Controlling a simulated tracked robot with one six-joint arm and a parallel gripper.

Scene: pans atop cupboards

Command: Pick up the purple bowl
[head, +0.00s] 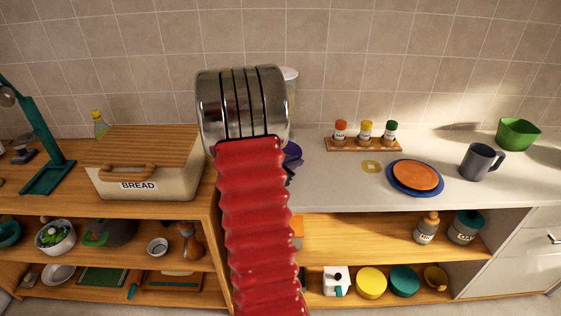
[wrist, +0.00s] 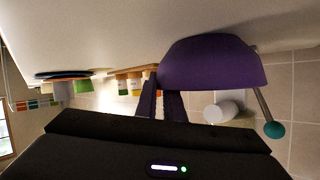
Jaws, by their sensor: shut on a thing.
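The purple bowl (wrist: 212,62) shows large in the wrist view, which is turned upside down, with its base toward the pale countertop. I cannot tell whether it touches the counter. My gripper (wrist: 161,82) has its two dark fingers at the bowl's left edge in that view, shut on its rim. In the head view only a sliver of the purple bowl (head: 292,153) shows beside my red arm. My arm hides the rest of the bowl and most of my gripper there.
A spice rack (head: 364,144), an orange plate (head: 415,175) on a blue one, a grey mug (head: 480,162) and a green bowl (head: 517,134) stand to the right on the counter. A bread box (head: 146,182) stands left. The counter's front right is clear.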

